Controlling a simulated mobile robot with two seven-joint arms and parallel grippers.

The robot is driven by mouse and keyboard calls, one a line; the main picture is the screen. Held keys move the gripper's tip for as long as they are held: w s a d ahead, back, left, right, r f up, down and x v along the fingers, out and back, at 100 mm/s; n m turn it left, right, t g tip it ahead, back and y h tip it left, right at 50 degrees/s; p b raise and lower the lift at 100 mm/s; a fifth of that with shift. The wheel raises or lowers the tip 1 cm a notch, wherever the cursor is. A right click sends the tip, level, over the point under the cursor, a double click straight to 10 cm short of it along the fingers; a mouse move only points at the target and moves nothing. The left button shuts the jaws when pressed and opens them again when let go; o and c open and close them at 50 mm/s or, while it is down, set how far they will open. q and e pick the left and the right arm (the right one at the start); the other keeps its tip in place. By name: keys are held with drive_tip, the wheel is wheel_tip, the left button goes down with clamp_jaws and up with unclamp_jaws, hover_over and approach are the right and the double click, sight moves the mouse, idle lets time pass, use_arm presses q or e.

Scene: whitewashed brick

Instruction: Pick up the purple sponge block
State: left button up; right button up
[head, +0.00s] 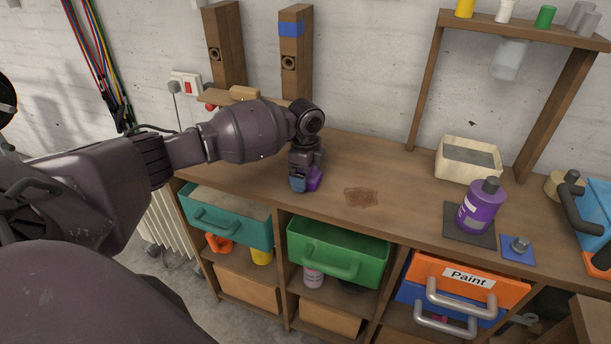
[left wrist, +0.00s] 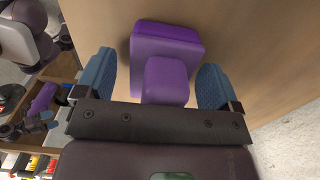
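The purple sponge block (head: 314,180) is on the wooden workbench (head: 400,198), partly hidden behind my left gripper (head: 303,184) in the head view. In the left wrist view the purple sponge block (left wrist: 166,48) has a wide part and a narrower raised part nearer the camera. My left gripper (left wrist: 155,82) is open, with one blue finger on each side of the narrower part and a visible gap on both sides. The fingers do not appear to touch the block.
A brown stain (head: 361,197) marks clear bench top right of the gripper. Farther right are a purple bottle (head: 482,208) on a dark mat, a pale box (head: 468,160) and a blue toolbox (head: 592,208). Wooden posts (head: 296,55) stand behind. Open drawers (head: 338,250) jut out below.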

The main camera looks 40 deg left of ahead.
use_arm(q)
drive_tip(key=c, duration=1)
use_arm(e)
drive_tip(key=shift+s+d+f, duration=0.1)
drive_tip(key=shift+s+f, duration=0.2)
drive_tip(key=shift+s, duration=0.1)
use_arm(q)
drive_tip(key=shift+r, duration=0.1)
wheel_tip(320, 180, up, 20)
drive_tip(key=shift+f+p, duration=0.1)
drive_tip(key=shift+p, duration=1)
use_arm(e)
drive_tip(key=r, duration=0.3)
drive_tip(key=shift+w, duration=0.4)
